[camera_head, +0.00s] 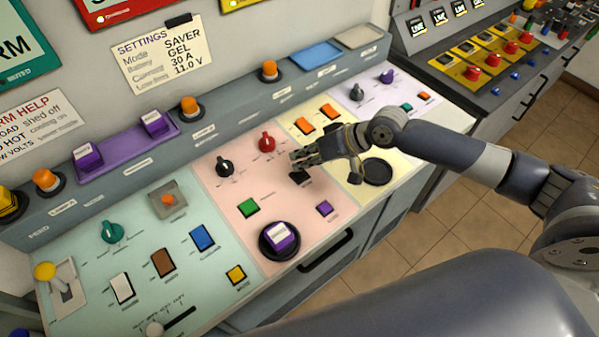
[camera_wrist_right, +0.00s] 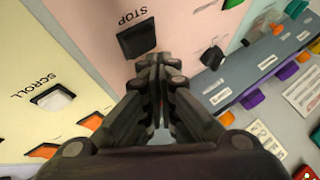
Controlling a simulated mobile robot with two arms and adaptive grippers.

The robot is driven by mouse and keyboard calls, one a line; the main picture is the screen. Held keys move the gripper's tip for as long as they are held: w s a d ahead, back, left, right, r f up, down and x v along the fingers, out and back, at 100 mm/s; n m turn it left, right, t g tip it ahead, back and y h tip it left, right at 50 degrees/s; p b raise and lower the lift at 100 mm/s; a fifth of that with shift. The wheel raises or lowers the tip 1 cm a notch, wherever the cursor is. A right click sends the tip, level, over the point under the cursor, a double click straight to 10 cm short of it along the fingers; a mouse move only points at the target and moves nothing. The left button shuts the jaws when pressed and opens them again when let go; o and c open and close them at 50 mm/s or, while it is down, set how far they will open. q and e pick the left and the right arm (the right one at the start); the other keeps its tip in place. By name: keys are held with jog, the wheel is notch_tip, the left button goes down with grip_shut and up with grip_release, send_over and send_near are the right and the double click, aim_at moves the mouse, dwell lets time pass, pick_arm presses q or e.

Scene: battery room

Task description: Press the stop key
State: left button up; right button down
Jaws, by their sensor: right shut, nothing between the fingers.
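The stop key is a black square key on the pink panel. In the right wrist view the stop key (camera_wrist_right: 137,40) has the printed word STOP beside it. In the head view the black key (camera_head: 300,178) shows just below the fingertips, partly covered by my gripper. My right gripper (camera_head: 296,158) reaches in from the right over the panel, its fingers together and empty. In the right wrist view the closed fingertips (camera_wrist_right: 160,68) are beside the key in the picture, and I see no clear contact. My left gripper is not in view.
A red knob (camera_head: 267,142), a black knob (camera_head: 224,166), a green key (camera_head: 248,207) and a purple key (camera_head: 325,208) share the pink panel. A white scroll key (camera_wrist_right: 52,98) and orange keys (camera_wrist_right: 42,151) are on the cream panel.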

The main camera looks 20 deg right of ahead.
jog(key=shift+f, duration=0.15)
dwell(0.4)
jog(key=shift+f, duration=0.25)
jog(key=shift+s+f, duration=0.1)
jog(key=shift+f, duration=0.45)
dwell(0.8)
jog(key=shift+r+p, duration=0.95)
notch_tip(320, 180, up, 5)
jog(key=p, duration=0.5)
